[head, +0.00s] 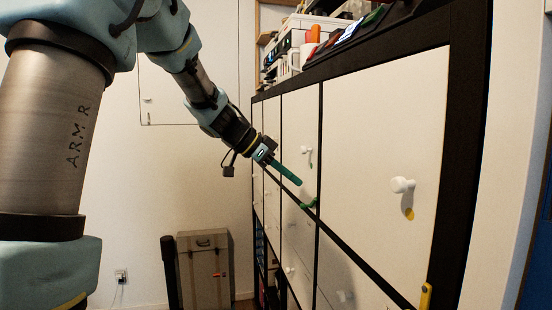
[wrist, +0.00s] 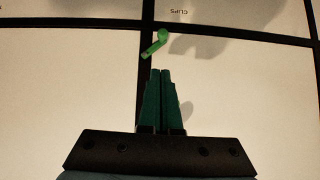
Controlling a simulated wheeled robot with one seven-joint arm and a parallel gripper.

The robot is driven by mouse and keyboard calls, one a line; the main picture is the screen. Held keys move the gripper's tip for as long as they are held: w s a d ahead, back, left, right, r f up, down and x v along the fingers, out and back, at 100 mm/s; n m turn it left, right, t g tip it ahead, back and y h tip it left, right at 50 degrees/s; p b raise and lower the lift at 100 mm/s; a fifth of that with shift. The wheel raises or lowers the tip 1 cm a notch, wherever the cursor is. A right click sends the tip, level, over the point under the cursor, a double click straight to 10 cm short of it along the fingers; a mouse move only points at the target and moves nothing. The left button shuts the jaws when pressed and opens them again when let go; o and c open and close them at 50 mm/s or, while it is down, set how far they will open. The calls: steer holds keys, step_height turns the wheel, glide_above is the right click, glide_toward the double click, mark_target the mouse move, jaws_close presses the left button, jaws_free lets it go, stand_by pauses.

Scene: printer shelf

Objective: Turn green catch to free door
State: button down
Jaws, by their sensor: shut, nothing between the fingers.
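The green catch (head: 309,204) sits at the edge of a white cabinet door (head: 300,130), by the dark frame between doors. In the wrist view the green catch (wrist: 155,44) lies tilted across a dark upright, its free end down and to the left. My gripper (head: 299,183) has long green fingers, shut together and empty. In the wrist view the fingertips of my gripper (wrist: 161,71) are just below the catch and look a little apart from it. The exact depth gap is hard to tell.
A white knob (head: 402,185) stands out from the large near door, and another knob (head: 307,150) from the door above the catch. A yellow catch (head: 426,296) is at lower right. A grey case (head: 204,268) stands on the floor. Items crowd the cabinet top.

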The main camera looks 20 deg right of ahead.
steer(key=shift+d+f+p, duration=0.25)
steer(key=shift+f+p, duration=0.15)
steer(key=shift+f, duration=0.75)
steer(key=shift+d+f+p, duration=0.2)
steer(key=shift+f+p, duration=0.15)
steer(key=shift+f, duration=0.75)
steer(key=shift+w+f+n+g+b, duration=0.1)
steer(key=shift+f+n+g+b, duration=0.15)
steer(key=shift+g+b, duration=0.3)
steer(key=shift+w+f+n+g+b, duration=0.1)
steer(key=shift+n+g+b, duration=0.3)
steer(key=shift+b, duration=0.2)
steer(key=n+g+b, duration=0.1)
steer(key=g, duration=0.1)
steer(key=f+n+g+b, duration=0.1)
steer(key=n+g, duration=0.1)
steer(key=g, duration=0.1)
steer(key=shift+s+f, duration=0.15)
steer(key=shift+f, duration=0.05)
steer(key=shift+r, duration=0.2)
steer(key=shift+r, duration=0.65)
steer(key=shift+p, duration=0.3)
